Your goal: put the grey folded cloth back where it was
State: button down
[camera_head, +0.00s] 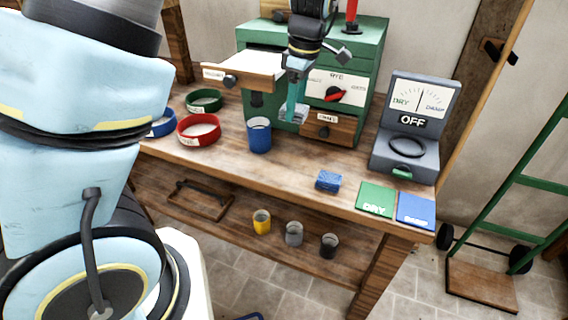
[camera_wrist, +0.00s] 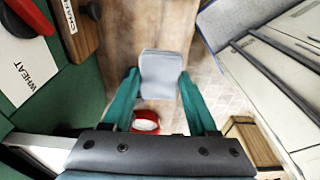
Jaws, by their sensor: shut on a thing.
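The grey folded cloth (camera_wrist: 161,72) is between the two teal fingers of my gripper (camera_wrist: 159,80) in the wrist view. My gripper (camera_head: 294,102) is shut on it. In the head view the cloth (camera_head: 293,114) hangs at the fingertips, in front of the green mill (camera_head: 375,60) and left of its small lower wooden drawer (camera_head: 330,127). It appears to be held above the bench top (camera_head: 290,160); how far above is hard to tell.
A blue folded block (camera_head: 328,181) lies near green (camera_head: 376,199) and blue (camera_head: 416,210) mats. A grey meter (camera_head: 416,125) stands right. An upper drawer (camera_head: 242,72) juts out.

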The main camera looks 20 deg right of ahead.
aim_at(292, 170)
notch_tip(292, 170, down, 17)
jog(key=p, duration=0.3)
jog(key=shift+f, duration=0.1)
jog(key=shift+c, duration=0.9)
grip_release()
notch_tip(292, 170, up, 12)
jog(key=s+d+b, duration=0.1)
jog(key=b, duration=0.1)
